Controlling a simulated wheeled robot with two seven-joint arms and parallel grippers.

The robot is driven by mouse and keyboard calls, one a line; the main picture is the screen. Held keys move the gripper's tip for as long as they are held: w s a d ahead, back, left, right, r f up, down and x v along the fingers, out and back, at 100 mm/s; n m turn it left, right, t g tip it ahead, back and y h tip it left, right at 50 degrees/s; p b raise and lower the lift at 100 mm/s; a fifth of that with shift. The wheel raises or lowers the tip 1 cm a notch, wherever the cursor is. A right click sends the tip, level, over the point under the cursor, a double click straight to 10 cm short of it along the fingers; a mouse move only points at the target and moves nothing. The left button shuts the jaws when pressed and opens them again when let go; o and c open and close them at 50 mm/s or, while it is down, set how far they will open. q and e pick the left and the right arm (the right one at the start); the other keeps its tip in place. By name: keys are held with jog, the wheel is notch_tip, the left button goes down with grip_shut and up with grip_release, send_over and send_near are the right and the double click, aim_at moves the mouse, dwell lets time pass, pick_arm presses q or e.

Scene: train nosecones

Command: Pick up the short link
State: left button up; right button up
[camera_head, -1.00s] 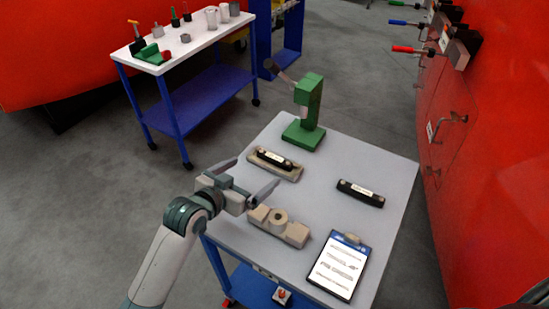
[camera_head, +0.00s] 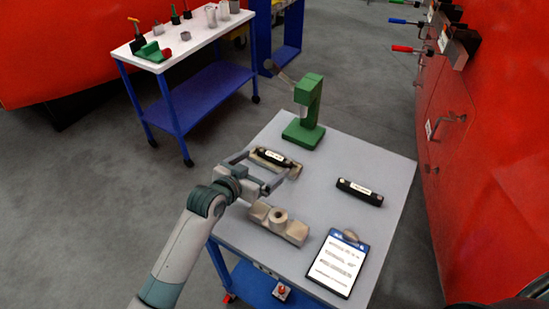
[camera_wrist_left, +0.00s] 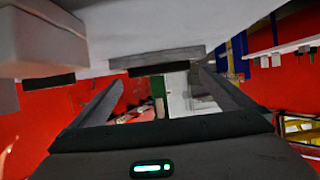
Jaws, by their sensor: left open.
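Two black bars with pale labels are in the head view. One bar (camera_head: 276,158) lies in a beige holder (camera_head: 292,172) towards the back left of the grey tabletop. The other bar (camera_head: 358,192) lies flat on the table to its right. I cannot read the labels or tell for sure which is the short link. My left gripper (camera_head: 268,163) is open and empty, its fingers spread close to the bar in the holder. In the left wrist view the open fingers (camera_wrist_left: 160,85) point under the pale surface above. My right gripper is not in view.
A green press (camera_head: 304,115) stands at the table's back. A beige block with a round boss (camera_head: 279,217) is close to my left wrist. A clipboard (camera_head: 338,263) lies in front. A white-topped trolley (camera_head: 190,38) with small parts stands behind left. A red wall (camera_head: 480,180) is right.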

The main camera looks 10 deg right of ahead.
aim_at(273, 157)
pick_arm(q)
jog(key=x, duration=0.1)
jog(key=p+x, duration=0.1)
jog(key=shift+w+d+r, duration=0.1)
jog(key=shift+w+d, duration=0.15)
jog(key=shift+d, duration=0.15)
jog(key=shift+x, duration=0.8)
jog(key=shift+c, duration=0.6)
jog(key=c, duration=0.8)
